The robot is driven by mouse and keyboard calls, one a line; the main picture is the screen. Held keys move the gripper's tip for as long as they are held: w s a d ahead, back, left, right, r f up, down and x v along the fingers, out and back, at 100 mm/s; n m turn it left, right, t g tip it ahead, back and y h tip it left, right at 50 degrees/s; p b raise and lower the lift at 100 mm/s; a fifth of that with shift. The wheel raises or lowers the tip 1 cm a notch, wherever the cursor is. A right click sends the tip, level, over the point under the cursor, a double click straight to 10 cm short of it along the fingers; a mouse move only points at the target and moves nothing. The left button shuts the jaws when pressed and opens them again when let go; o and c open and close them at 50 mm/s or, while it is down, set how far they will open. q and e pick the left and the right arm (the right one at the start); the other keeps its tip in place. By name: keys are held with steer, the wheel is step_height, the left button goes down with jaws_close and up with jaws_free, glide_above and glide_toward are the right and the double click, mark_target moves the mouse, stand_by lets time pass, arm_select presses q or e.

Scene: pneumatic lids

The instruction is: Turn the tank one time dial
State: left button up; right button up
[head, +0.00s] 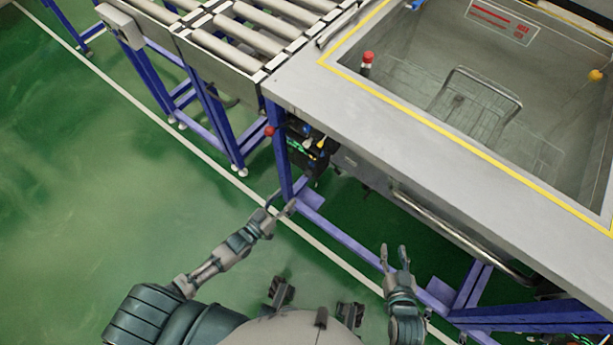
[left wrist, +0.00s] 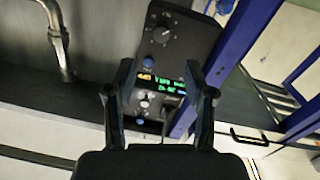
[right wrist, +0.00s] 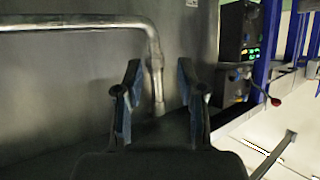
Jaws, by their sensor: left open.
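A dark control panel (head: 308,146) is mounted below the tank's front left corner. In the left wrist view the panel (left wrist: 180,50) shows an upper dial (left wrist: 162,34), a blue knob (left wrist: 148,62), a lit green and orange display (left wrist: 170,83) and smaller knobs lower down. I cannot read which dial is tank one's time dial. My left gripper (head: 281,203) is open and empty, in front of and below the panel; its fingers (left wrist: 158,72) frame the display without visible contact. My right gripper (head: 394,250) is open and empty, to the right, below the tank's front rail.
The tank's metal rim (head: 400,133) and front rail (head: 455,235) lie above and right. A blue leg (head: 279,155) stands just left of the panel. A red ball-ended lever (right wrist: 274,101) sticks out near it. A roller conveyor (head: 230,50) is behind. Green floor is clear at left.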

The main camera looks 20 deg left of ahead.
arm_select(q)
glide_toward(305, 175)
steer(key=w+d, duration=0.2)
steer(key=b+x, duration=0.1)
steer(key=x, duration=0.2)
steer(key=a+b+x, duration=0.1)
steer(key=x, duration=0.2)
steer(key=shift+w+f, duration=0.1)
steer(key=shift+w, duration=0.1)
steer(key=shift+w+d, duration=0.1)
steer(key=shift+d, duration=0.25)
steer(key=c, duration=0.9)
steer(key=shift+a, duration=0.2)
jaws_close()
arm_select(e)
step_height(305, 175, up, 5)
steer(key=w+a+t+y, duration=0.1)
steer(key=w+a+t, duration=0.1)
steer(key=t, duration=0.2)
steer(key=shift+w, duration=0.3)
